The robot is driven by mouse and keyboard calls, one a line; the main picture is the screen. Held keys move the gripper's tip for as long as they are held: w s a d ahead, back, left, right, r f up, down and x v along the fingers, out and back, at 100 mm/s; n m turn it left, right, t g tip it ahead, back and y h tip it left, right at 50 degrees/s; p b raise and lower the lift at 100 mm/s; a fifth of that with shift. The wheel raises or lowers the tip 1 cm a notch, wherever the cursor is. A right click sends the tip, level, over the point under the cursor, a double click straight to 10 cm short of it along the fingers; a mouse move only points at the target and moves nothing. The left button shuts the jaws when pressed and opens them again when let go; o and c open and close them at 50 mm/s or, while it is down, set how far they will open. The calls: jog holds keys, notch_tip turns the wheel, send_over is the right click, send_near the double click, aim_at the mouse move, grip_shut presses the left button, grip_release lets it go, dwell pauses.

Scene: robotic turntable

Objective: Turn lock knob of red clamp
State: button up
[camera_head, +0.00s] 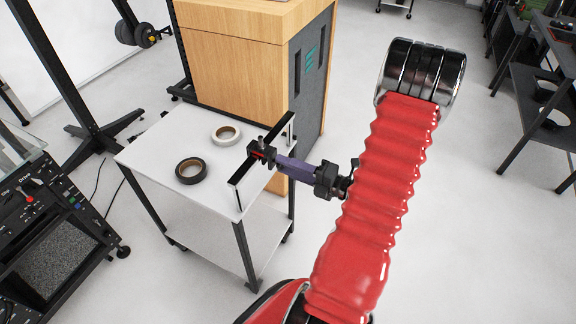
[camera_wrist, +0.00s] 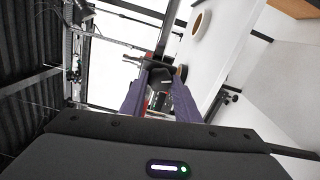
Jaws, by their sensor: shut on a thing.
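The red clamp (camera_head: 258,153) is a small dark piece with a red part, at the right edge of the white table (camera_head: 150,145) in the head view. My gripper (camera_head: 279,162) reaches it from the right with purple fingers, its tips at the clamp's near side. In the wrist view the fingers of my gripper (camera_wrist: 160,100) are close together around a dark part of the clamp, apparently its lock knob. A bit of red shows between them. The fingers and the small scale hide most of the knob, so its turn angle cannot be told.
A white tape roll (camera_head: 225,143) and a black tape roll (camera_head: 190,181) lie on the table. A thin dark frame (camera_head: 238,198) stands along the table edge by the clamp. A wooden cabinet (camera_head: 228,60) stands behind.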

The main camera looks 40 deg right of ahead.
jog(key=shift+d+m, duration=0.2)
jog(key=shift+m, duration=0.9)
jog(key=shift+f, duration=0.1)
jog(key=o, duration=1.1)
jog(key=shift+a, duration=0.1)
jog(key=shift+c, duration=0.2)
jog(key=v, duration=1.3)
jog(key=shift+s, duration=0.4)
